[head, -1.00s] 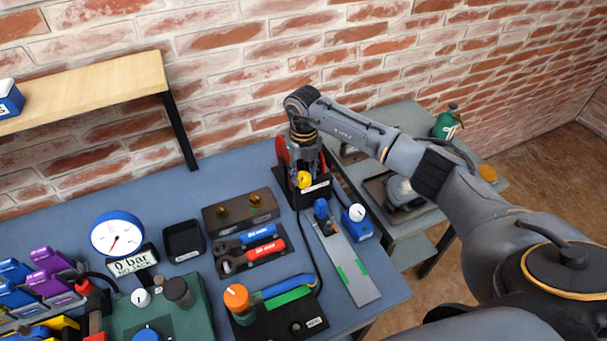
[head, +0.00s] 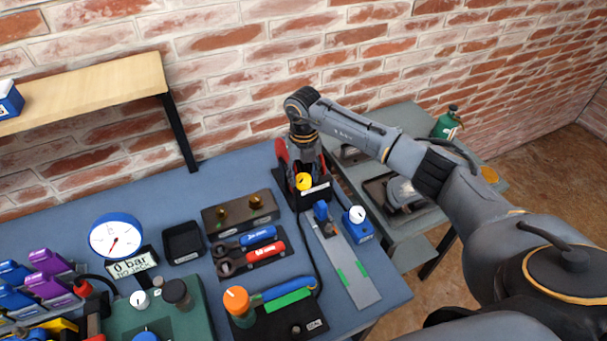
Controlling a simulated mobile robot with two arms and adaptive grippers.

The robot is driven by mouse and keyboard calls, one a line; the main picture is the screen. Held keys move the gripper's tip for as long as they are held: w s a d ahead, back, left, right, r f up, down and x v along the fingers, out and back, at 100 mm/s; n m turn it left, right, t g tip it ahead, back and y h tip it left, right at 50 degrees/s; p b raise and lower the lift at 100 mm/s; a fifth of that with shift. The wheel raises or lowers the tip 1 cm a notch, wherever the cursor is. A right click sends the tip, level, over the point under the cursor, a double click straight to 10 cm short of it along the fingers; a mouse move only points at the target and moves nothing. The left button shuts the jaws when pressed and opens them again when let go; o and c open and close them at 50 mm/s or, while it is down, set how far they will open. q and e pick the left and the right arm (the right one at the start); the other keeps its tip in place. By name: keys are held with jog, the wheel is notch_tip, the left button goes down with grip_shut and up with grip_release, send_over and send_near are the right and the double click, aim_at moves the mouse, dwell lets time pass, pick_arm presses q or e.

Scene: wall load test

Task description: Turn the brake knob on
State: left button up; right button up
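A red and black device (head: 282,154) stands at the back right of the blue bench, with a yellow knob (head: 303,181) on its front and a white label below. I cannot read this label, so I cannot tell for sure that this is the brake knob. My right gripper (head: 304,166) points down at this device, just above and behind the yellow knob. Its fingertips are partly hidden among the dark parts, and I cannot tell whether they touch the knob. A blue box with a white knob (head: 357,214) stands just to the right. My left gripper is not in view.
A gauge (head: 116,237) and a "0 bar" display (head: 132,263) stand at the left. Wrenches (head: 250,250), a black tray (head: 183,242) and an orange-knobbed part (head: 237,301) lie mid-bench. A grey plate (head: 349,264) lies in front of the device. A brick wall closes the back.

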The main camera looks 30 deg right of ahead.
aim_at(304, 178)
jog(key=shift+o, duration=0.5)
jog(key=shift+r, duration=0.25)
notch_tip(304, 178, up, 12)
jog(key=shift+f, duration=0.25)
